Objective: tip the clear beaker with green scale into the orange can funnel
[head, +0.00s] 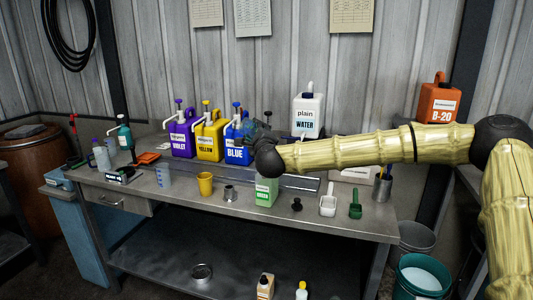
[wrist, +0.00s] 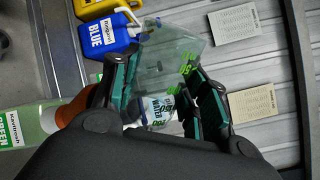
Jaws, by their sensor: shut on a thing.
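The clear beaker with green scale (wrist: 165,62) is between the fingers of my gripper (wrist: 160,100) in the wrist view. My gripper is shut on it; I cannot tell whether it holds liquid. In the head view my gripper (head: 252,138) is raised over the bench in front of the blue jug, and the beaker is hard to make out. A pale green can (head: 265,191) stands on the bench below my wrist. In the wrist view an orange funnel (wrist: 77,108) sits at the mouth of this can (wrist: 30,122), left of the beaker and apart from it.
Violet (head: 181,138), yellow (head: 208,138) and blue (head: 237,152) jugs and a white water jug (head: 308,115) stand behind. A yellow cup (head: 205,184), metal cup (head: 230,193), white scoop (head: 328,204) and green scoop (head: 355,207) line the front. An orange B-20 can (head: 439,103) is at right.

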